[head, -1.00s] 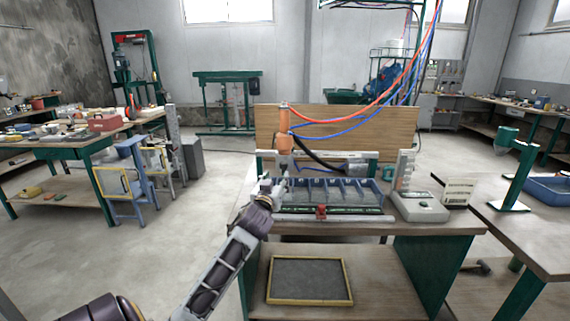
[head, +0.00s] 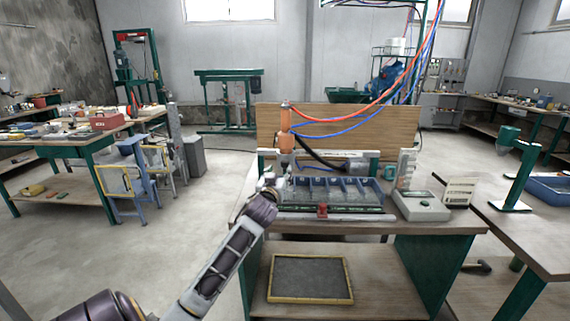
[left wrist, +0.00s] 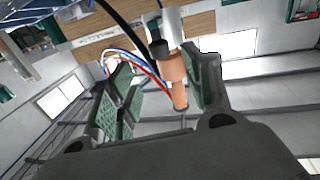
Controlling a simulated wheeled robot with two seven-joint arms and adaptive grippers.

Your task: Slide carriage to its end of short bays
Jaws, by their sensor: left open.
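An orange spray head (head: 285,128) with a pale lower body stands at the left end of a pale rail (head: 368,157) behind the blue bay tray (head: 330,198). The tray has several bays in a row. My left gripper (head: 278,181) is at the tray's left end, below the spray head. In the left wrist view its green-padded fingers (left wrist: 160,92) are spread, with the orange spray head (left wrist: 177,78) showing between or beyond them. I cannot tell whether they touch it. A red block (head: 322,211) sits on the front bar. My right gripper is not in view.
Red and blue hoses (head: 345,122) hang down to the spray head, with a wooden board (head: 390,130) behind. A grey device (head: 424,205) stands right of the tray. A framed dark panel (head: 310,279) lies on the lower shelf.

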